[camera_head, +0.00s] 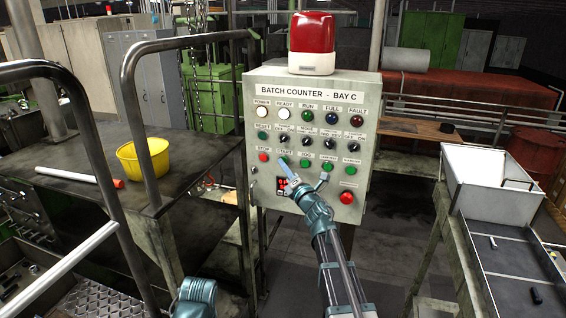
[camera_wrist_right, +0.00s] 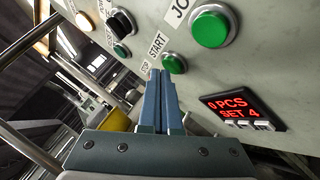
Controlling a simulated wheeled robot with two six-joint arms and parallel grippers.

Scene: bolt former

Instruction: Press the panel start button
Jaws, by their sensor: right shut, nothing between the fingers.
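The panel is a grey-white box marked BATCH COUNTER - BAY C (camera_head: 350,180). Its green START button (camera_wrist_right: 175,64) sits beside the START label in the wrist view. In the head view my fingers partly cover that button under its label. My right gripper (camera_head: 284,162) is shut and empty, its blue fingertips pointing at the panel. In the wrist view the fingertips (camera_wrist_right: 160,73) are right beside the START button's lower left edge. I cannot tell whether they touch it.
The green JOG button (camera_wrist_right: 211,30) is right of START, and a red button (camera_head: 264,157) is left of it. A red display (camera_wrist_right: 232,108) reads 0 PCS, SET 4. A red beacon (camera_head: 312,36) tops the panel. A yellow bucket (camera_head: 141,160) and railings stand left; a white hopper (camera_head: 487,183) stands right.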

